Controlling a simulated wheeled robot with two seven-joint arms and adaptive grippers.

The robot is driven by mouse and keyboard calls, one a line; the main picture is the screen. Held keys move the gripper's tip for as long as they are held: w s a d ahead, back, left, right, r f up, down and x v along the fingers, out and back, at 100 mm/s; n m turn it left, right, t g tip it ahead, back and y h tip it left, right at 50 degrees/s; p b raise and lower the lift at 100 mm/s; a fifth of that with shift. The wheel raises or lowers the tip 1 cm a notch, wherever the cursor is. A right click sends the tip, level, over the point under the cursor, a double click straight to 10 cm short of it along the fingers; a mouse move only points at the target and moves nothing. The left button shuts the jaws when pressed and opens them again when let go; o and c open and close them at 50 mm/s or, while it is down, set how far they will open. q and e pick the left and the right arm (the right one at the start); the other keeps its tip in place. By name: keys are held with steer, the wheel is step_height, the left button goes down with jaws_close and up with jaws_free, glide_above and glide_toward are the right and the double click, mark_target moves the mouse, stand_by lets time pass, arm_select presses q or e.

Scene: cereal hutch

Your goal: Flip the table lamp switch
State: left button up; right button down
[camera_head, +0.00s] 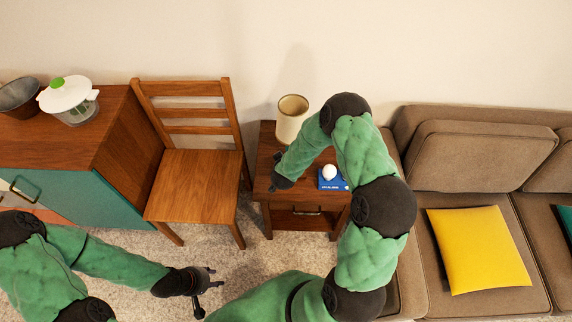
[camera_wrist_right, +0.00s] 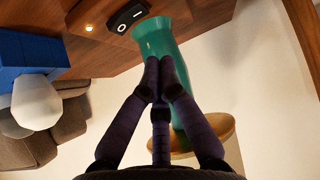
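The table lamp has a cream shade (camera_head: 292,118) in the head view. The right wrist view shows its teal body (camera_wrist_right: 153,36) and its shade (camera_wrist_right: 210,132). A black rocker switch (camera_wrist_right: 127,17), marked with a circle and a line, sits on the wooden side table (camera_head: 262,190) beside the lamp's foot. My right gripper (camera_wrist_right: 160,68) has its fingertips together with nothing seen between them. They overlap the teal body in that view, apart from the switch; I cannot tell if they touch the lamp. My left gripper (camera_head: 207,292) is open and empty above the carpet.
A blue box (camera_head: 327,184) with a white bulb (camera_head: 330,172) lies on the side table; my right arm passes close by. A wooden chair (camera_head: 192,184) stands left of the table, a brown sofa (camera_head: 470,156) right. A cabinet (camera_head: 90,150) is at far left.

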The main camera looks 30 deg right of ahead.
arm_select(q)
step_height(320, 180, up, 3)
steer(key=p, duration=0.2)
steer(key=shift+d+r+p, duration=0.1)
steer(key=shift+r+p, duration=0.05)
steer(key=shift+p, duration=0.25)
arm_select(e)
steer(key=v, duration=0.9)
steer(key=shift+a, duration=0.35)
steer(key=shift+s+f, duration=0.1)
